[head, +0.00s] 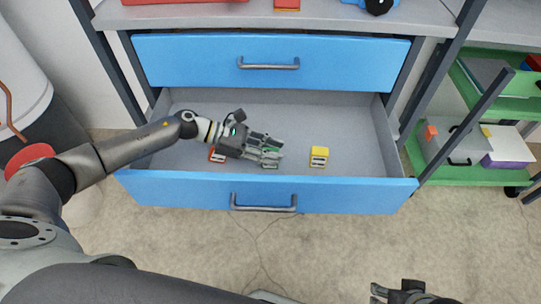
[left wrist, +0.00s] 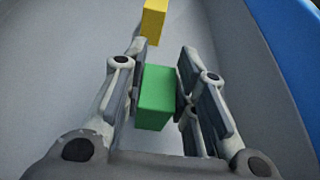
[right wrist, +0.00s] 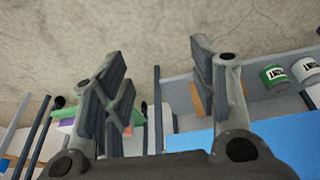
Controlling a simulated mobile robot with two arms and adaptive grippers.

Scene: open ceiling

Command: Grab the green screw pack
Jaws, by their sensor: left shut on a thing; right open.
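The green screw pack (left wrist: 157,95) is between the two fingers of my left gripper (left wrist: 160,88), which is shut on it. In the head view my left gripper (head: 268,150) reaches into the open lower drawer, and a bit of the green pack (head: 270,164) shows beneath its fingers. I cannot tell whether the pack still touches the drawer floor. My right gripper (right wrist: 158,85) is open and empty. In the head view it (head: 395,294) shows only partly at the bottom edge, away from the drawer.
The drawer (head: 345,180) also holds a yellow pack (head: 319,156) to the right and a red pack (head: 218,155) beside my left gripper. The blue upper drawer (head: 200,62) is shut above. A green cart (head: 470,174) stands at the right. The drawer's right part is clear.

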